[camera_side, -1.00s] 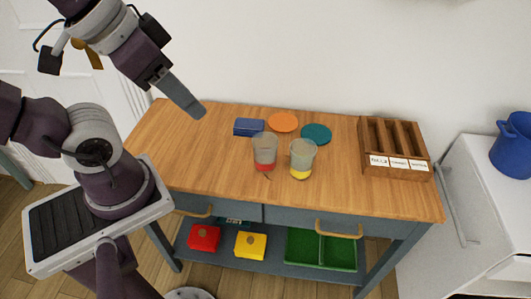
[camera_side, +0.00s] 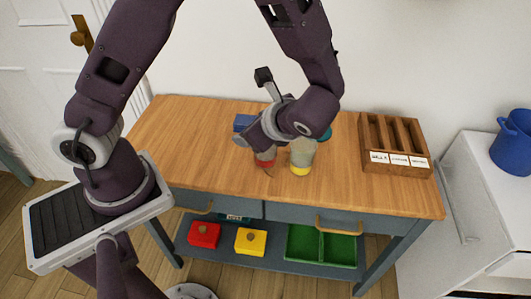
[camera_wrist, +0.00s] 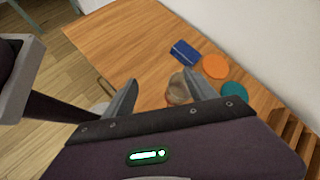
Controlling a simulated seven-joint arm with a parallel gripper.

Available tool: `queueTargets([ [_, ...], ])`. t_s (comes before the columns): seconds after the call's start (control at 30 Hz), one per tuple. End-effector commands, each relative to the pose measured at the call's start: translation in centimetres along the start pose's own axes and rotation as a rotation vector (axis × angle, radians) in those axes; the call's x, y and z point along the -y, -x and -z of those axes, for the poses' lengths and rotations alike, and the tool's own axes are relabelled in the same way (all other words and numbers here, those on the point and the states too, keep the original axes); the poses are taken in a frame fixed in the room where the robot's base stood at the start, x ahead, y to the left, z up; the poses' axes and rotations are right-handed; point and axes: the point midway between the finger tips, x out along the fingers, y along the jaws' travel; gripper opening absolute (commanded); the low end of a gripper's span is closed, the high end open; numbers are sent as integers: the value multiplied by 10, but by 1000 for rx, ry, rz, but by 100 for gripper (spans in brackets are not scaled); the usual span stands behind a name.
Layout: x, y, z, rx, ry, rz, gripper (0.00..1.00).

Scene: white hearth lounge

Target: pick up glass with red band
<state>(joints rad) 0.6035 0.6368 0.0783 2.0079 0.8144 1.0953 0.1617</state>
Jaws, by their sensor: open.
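The glass with the red band (camera_side: 265,160) stands on the wooden worktop in the side view, its upper part hidden behind my wrist. The glass with the yellow band (camera_side: 302,160) stands just to its right, partly covered at its top. In the wrist view, my gripper (camera_wrist: 160,93) is open, with its two fingers apart. A clear glass (camera_wrist: 177,90) shows beyond them, close to the right finger; by its place near the blue box it appears to be the red-banded one, though its band is unclear. Nothing is held. The side view does not show the fingertips clearly.
A blue box (camera_wrist: 184,53), an orange plate (camera_wrist: 215,66) and a teal plate (camera_wrist: 233,90) lie behind the glasses. A wooden rack (camera_side: 396,145) with labelled slots stands at the right. The left part of the worktop (camera_side: 185,135) is clear.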

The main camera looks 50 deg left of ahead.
Motion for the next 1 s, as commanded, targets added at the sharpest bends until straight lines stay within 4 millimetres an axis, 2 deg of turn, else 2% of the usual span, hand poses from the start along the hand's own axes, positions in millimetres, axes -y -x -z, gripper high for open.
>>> queueTargets([
  [0.03,2,-13,24,75,-135,68,66],
  [0.1,6,-28,51,161,-295,163,66],
  [0.2,9,-42,77,242,-444,258,66],
  [0.3,10,-48,88,275,-506,300,66],
  [0.47,15,-62,87,286,-522,308,66],
  [0.77,36,-106,68,283,-519,306,66],
  [1.0,38,-111,68,281,-518,308,66],
])
